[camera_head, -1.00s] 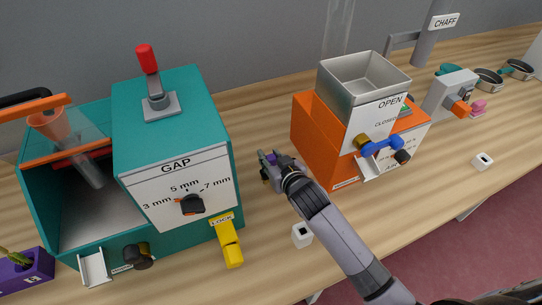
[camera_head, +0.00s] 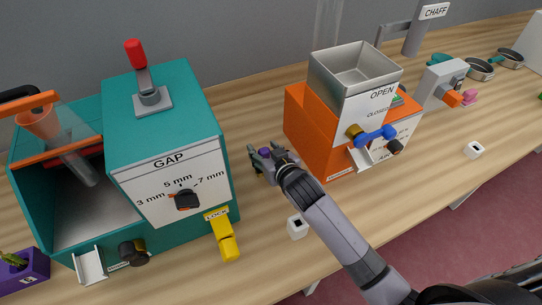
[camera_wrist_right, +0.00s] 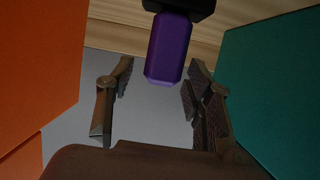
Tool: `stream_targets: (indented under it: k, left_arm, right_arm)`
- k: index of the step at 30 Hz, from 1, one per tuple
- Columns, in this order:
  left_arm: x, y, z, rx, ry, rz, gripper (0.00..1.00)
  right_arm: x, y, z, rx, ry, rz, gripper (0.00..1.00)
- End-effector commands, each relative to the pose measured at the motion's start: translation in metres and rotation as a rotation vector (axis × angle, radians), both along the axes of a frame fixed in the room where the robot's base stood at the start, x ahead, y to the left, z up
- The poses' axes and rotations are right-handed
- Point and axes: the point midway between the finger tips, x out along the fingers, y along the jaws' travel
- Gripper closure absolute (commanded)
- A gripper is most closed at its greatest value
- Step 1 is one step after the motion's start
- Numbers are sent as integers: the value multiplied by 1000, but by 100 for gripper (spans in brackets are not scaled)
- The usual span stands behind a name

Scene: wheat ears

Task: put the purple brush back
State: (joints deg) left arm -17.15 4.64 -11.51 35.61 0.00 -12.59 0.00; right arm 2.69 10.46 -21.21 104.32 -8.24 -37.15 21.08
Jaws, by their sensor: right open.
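The purple brush shows in the right wrist view as a purple handle (camera_wrist_right: 168,48) with a dark part at the top edge. It lies between and just beyond the fingers of my right gripper (camera_wrist_right: 160,105), which is open. In the head view my right gripper (camera_head: 264,163) is over the table between the teal machine and the orange machine. A small purple bit (camera_head: 265,153) of the brush shows at its fingers; the rest is hidden. I cannot tell whether the fingers touch it. My left gripper is not in view.
The teal machine (camera_head: 185,100) with its red-tipped lever and yellow lock handle (camera_head: 226,240) stands left. The orange machine (camera_head: 310,125) with a metal hopper (camera_head: 345,90) stands right. A small white block (camera_head: 297,228) sits near the table front. A purple box (camera_head: 30,268) is at far left.

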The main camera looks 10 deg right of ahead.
Motion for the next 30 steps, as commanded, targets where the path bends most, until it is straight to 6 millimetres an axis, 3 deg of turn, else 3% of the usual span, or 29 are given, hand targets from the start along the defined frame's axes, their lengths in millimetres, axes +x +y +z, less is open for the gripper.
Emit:
stream_targets:
  k: [18,24,30]
  left_arm:
    - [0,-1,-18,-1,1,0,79]
    - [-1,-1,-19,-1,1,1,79]
    - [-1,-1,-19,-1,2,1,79]
  right_arm:
    - [-92,-18,36,0,1,0,53]
    - [-106,-21,43,-1,2,-1,53]
    - [-108,-22,44,-1,2,-1,53]
